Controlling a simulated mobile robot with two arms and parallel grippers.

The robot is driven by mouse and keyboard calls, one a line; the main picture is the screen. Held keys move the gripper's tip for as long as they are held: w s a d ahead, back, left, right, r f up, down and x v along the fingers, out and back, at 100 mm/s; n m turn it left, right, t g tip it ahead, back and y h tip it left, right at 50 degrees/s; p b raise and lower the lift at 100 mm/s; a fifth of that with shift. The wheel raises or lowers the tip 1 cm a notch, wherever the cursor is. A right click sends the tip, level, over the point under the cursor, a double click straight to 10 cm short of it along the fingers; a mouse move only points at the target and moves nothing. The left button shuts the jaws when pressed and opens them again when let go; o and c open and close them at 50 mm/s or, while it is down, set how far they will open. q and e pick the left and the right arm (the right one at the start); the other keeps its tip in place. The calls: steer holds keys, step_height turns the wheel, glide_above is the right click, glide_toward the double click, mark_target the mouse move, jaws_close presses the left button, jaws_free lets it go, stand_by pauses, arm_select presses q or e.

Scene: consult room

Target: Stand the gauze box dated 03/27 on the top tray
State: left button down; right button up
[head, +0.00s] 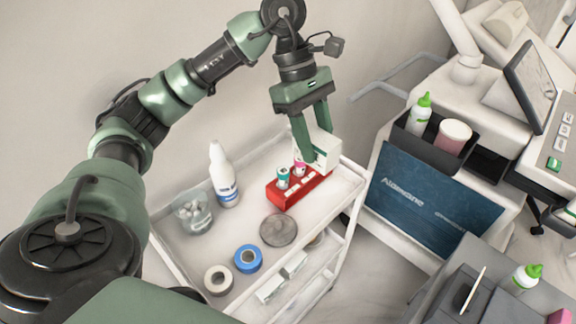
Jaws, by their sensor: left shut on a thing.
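My left gripper (310,148) is shut on a white box (328,143) with a green mark on its face. It holds the box roughly upright at the back right of the white trolley's top tray (340,190). I cannot tell whether the box's base touches the tray. Any date on it is too small to read. White boxes (270,289) also lie on the trolley's lower shelf, partly hidden by the top tray's edge. My right gripper is not in view.
On the top tray are a red rack (296,191) with small capped vials, a white bottle (223,175), a glass jar (192,212), a round clear dish (278,230), a blue tape roll (248,259) and a beige roll (218,280). An ultrasound-like machine (440,200) stands to the right.

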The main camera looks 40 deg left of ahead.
arm_select(q)
steer(key=f, duration=0.9)
steer(key=f+p, duration=0.1)
steer(key=f, duration=0.9)
steer(key=shift+s, duration=0.2)
steer(key=shift+f, duration=0.1)
steer(key=c, duration=0.8)
jaws_free()
steer(key=shift+c, duration=0.2)
steer(key=shift+a+r, duration=0.1)
steer(key=shift+r, duration=0.35)
steer(key=p+v, duration=0.4)
steer(key=v, duration=0.7)
steer(key=shift+r, duration=0.2)
